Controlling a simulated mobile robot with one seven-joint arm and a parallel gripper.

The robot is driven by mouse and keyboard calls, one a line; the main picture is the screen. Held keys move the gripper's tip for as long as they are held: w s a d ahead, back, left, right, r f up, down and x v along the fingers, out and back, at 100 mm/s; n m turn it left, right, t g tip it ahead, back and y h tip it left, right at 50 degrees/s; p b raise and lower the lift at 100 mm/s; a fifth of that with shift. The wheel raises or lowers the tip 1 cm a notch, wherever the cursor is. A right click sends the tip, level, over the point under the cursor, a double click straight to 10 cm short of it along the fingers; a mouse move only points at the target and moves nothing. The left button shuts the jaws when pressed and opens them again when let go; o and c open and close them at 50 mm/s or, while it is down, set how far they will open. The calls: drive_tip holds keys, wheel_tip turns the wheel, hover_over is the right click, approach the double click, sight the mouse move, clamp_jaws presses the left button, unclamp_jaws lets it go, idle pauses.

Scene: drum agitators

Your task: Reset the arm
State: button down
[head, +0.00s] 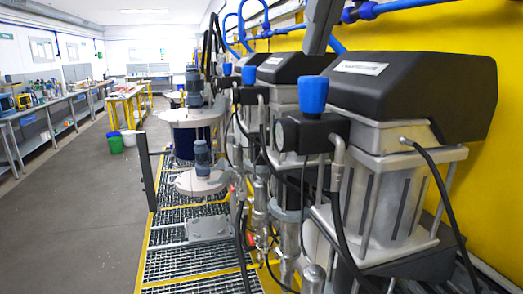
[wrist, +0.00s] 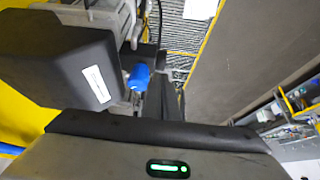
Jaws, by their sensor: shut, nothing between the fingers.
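My gripper's fingers do not show in either view. A grey link at the top of the head view may be part of my arm, but I cannot tell. In the wrist view a grey casing with a black edge and a green light fills the bottom; it looks like part of my own body. The nearest drum agitator unit (head: 385,190) stands on the right of the head view, with a black cover (head: 440,90) and a blue knob (head: 313,93). The wrist view shows a black cover (wrist: 65,75) at left and a blue knob (wrist: 138,77).
Several similar units recede along the yellow wall (head: 500,150). Blue pipes (head: 368,10) run above. Metal grating (head: 195,262) lies below, beside round drum lids (head: 202,183). Grey floor (head: 75,215) is clear at left, beyond it a long workbench (head: 50,102). A green bucket (head: 115,143) stands farther back.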

drive_tip(key=s+d+f+m, duration=0.1)
drive_tip(key=s+d+f, duration=0.1)
drive_tip(key=f, duration=1.6)
drive_tip(key=s+d+f+m+h, duration=0.1)
drive_tip(key=d+f, duration=0.4)
drive_tip(key=f, duration=1.4)
drive_tip(key=shift+s+d+f+m, duration=0.3)
drive_tip(key=shift+s+m, duration=0.2)
drive_tip(key=shift+s, duration=0.75)
